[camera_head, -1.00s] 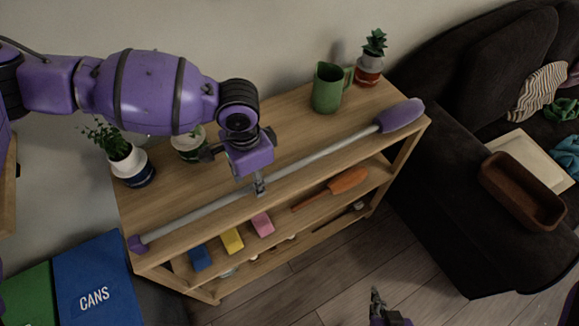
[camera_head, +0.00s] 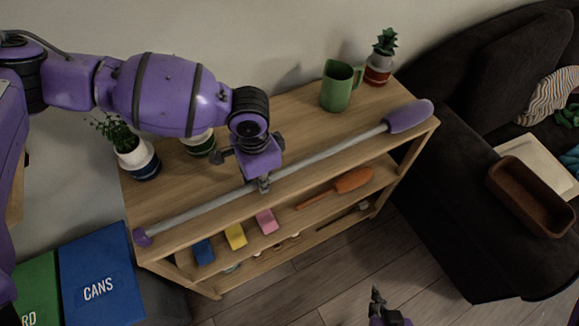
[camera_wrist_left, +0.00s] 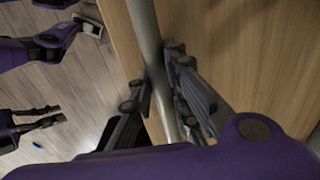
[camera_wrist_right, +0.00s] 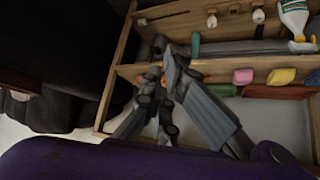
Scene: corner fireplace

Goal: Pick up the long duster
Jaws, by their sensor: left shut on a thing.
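The long duster lies lengthwise along the top of a wooden shelf unit (camera_head: 228,159). Its grey pole (camera_head: 320,156) runs from a small purple end (camera_head: 142,238) at left to a thick purple head (camera_head: 408,115) at right. My left gripper (camera_head: 264,186) points down at the pole near its middle. The left wrist view shows its fingers (camera_wrist_left: 160,75) on both sides of the pole (camera_wrist_left: 146,35), shut on it. My right gripper (camera_head: 376,298) is empty, low in front of the shelf.
A green mug (camera_head: 340,86) and potted plants (camera_head: 380,66) stand behind the pole. An orange duster (camera_head: 352,181) and coloured blocks (camera_head: 236,236) lie on the lower shelf. A dark sofa (camera_head: 450,190) with a brown tray (camera_head: 525,195) borders the right. A blue bin (camera_head: 97,288) stands at left.

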